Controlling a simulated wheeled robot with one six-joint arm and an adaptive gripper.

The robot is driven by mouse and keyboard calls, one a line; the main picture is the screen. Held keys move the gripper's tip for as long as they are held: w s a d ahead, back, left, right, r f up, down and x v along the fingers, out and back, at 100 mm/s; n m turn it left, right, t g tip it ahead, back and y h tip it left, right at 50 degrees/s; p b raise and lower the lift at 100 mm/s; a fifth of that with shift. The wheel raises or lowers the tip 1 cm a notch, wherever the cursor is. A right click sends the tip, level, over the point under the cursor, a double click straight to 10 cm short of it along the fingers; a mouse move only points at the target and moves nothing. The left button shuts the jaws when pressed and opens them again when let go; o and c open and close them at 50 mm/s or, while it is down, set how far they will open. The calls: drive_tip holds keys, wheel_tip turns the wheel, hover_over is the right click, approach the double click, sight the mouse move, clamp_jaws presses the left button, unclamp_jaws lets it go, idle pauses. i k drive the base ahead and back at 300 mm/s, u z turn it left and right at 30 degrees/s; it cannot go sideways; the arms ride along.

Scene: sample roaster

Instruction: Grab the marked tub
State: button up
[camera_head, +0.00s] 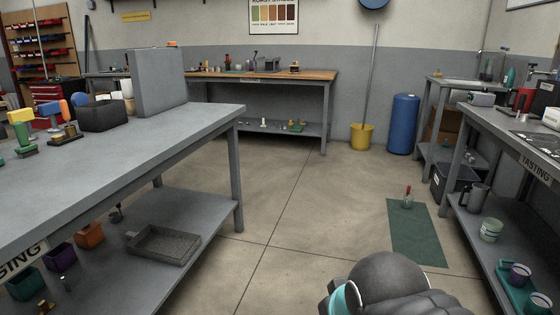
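No mark can be made out on any tub, so I cannot tell which is the marked one. An orange tub (89,235), a purple tub (61,257) and a green tub (25,283) stand in a row on the lower shelf of the left bench. A pale tub with a green band (491,230) stands on the right bench's lower shelf.
The left bench (180,125) has a grey tray (163,245) on its lower shelf. A green mat (417,235) with a small red-handled item (407,197) lies on the floor. A yellow bucket (361,136) and blue barrel (402,125) stand at the back. The middle floor is clear.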

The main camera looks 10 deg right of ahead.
sight(491, 229)
drive_tip(key=u, duration=0.05)
drive_tip(key=i, duration=2.1)
drive_tip(key=z, duration=0.6)
drive_tip(key=i, duration=1.7)
drive_tip(key=z, duration=1.7)
drive_tip(key=i, duration=1.05)
drive_tip(key=z, duration=0.6)
